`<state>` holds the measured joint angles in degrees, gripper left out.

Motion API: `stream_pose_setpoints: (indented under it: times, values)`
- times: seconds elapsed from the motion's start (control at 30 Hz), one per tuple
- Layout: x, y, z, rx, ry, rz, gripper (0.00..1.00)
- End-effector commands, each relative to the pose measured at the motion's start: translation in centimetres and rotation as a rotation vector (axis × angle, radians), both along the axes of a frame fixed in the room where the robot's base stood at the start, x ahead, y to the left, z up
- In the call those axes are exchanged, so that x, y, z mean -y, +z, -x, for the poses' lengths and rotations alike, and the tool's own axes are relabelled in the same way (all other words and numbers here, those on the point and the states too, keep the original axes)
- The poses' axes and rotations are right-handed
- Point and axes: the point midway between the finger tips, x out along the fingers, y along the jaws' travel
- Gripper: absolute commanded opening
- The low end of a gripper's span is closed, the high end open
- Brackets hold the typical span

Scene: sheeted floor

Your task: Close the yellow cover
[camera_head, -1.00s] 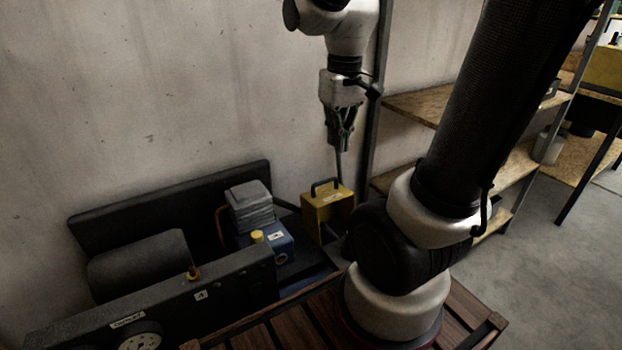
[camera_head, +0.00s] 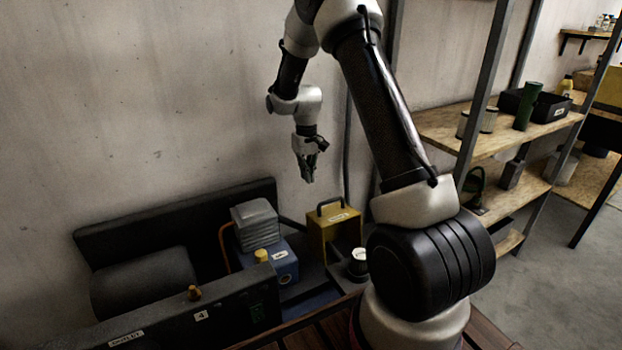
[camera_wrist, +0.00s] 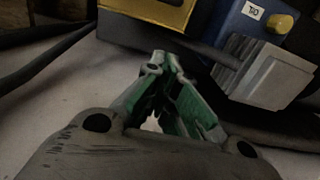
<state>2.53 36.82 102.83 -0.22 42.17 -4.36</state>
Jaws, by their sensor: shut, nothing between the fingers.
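The yellow cover (camera_head: 335,226) is a box-like hood with a dark handle on top and a pale label. It stands upright at the back of the machine, right of a blue unit. Its lower edge shows at the top of the wrist view (camera_wrist: 150,10). My gripper (camera_head: 307,180) is shut and empty, pointing down in front of the wall, above and a little left of the cover. Its green-lined fingers (camera_wrist: 168,60) meet in the wrist view. A pale-topped dark cylinder (camera_head: 358,262) stands by the cover's lower right. My arm's base hides the area further right.
A blue unit (camera_head: 280,262) with a grey ribbed block (camera_head: 255,222) and yellow cap stands left of the cover. A dark tank (camera_head: 140,283) lies further left. A shelf rack (camera_head: 450,130) with jars and a bin stands right. The wall is close behind.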

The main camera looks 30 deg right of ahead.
Motion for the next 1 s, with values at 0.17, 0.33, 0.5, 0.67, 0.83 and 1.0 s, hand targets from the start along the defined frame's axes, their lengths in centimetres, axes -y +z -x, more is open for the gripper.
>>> stream_pose_setpoints:
  times: [0.17, 0.33, 0.5, 0.67, 0.83, 1.0]
  values:
    - [0.0, -4.0, 0.3, -0.007, 0.0, -0.001, 0.0]
    - [0.0, -7.6, 0.5, -0.006, -0.001, 0.0, 0.0]
    - [0.1, -6.8, 2.6, -0.001, -0.001, 0.0, 0.0]
    - [0.1, -6.3, 3.8, -0.002, -0.001, 0.0, 0.0]
    - [0.1, -6.2, 4.1, -0.003, -0.001, 0.0, 0.0]
    - [0.1, -6.2, 4.1, -0.003, -0.001, 0.0, 0.0]
